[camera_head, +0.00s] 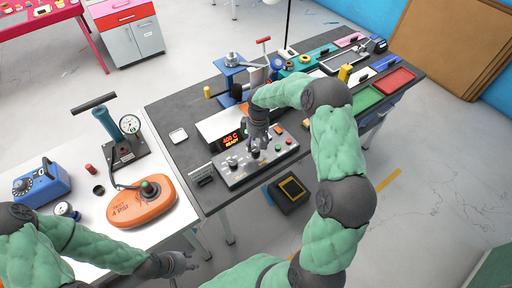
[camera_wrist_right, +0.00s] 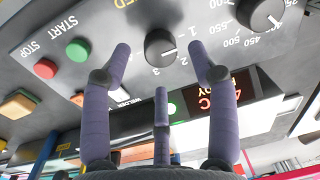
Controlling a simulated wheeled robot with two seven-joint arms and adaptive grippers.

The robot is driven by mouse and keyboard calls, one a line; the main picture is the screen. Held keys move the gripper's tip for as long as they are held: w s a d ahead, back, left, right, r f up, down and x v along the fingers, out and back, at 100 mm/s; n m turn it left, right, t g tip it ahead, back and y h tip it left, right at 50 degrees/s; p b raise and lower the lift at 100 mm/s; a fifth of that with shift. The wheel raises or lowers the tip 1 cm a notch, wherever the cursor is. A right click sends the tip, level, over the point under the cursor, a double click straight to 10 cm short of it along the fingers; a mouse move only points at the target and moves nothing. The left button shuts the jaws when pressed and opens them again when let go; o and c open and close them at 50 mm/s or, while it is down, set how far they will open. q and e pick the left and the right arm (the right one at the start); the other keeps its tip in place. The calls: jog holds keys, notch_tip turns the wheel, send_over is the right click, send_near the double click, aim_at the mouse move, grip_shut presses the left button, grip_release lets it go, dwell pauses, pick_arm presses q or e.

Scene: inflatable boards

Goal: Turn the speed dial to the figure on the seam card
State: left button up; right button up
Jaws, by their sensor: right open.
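The speed dial (camera_wrist_right: 160,48) is a black round knob with a white pointer line, under lettering ending in "ED" on the grey control panel (camera_wrist_right: 110,25). The panel also shows in the head view (camera_head: 232,177). My right gripper (camera_wrist_right: 162,75) has purple fingers spread around the dial, with no visible contact. In the head view my right gripper (camera_head: 257,143) is over the panel and hides part of it. My left gripper (camera_head: 185,263) is over the front edge of the white table, away from the panel; its finger state is unclear. I cannot identify the seam card.
A second dial (camera_wrist_right: 265,15) with a numbered scale, a green button (camera_wrist_right: 78,50) and a red button (camera_wrist_right: 46,68) are near the fingers. The lit display (camera_head: 231,138) stands behind the panel. An orange inflatable (camera_head: 135,209) and a blue box (camera_head: 42,182) occupy the white table.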

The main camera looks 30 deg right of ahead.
aim_at(257, 148)
notch_tip(257, 148, up, 9)
jog(key=shift+d+f, duration=0.15)
jog(key=shift+d, duration=0.1)
jog(key=shift+w, duration=0.1)
dwell(0.4)
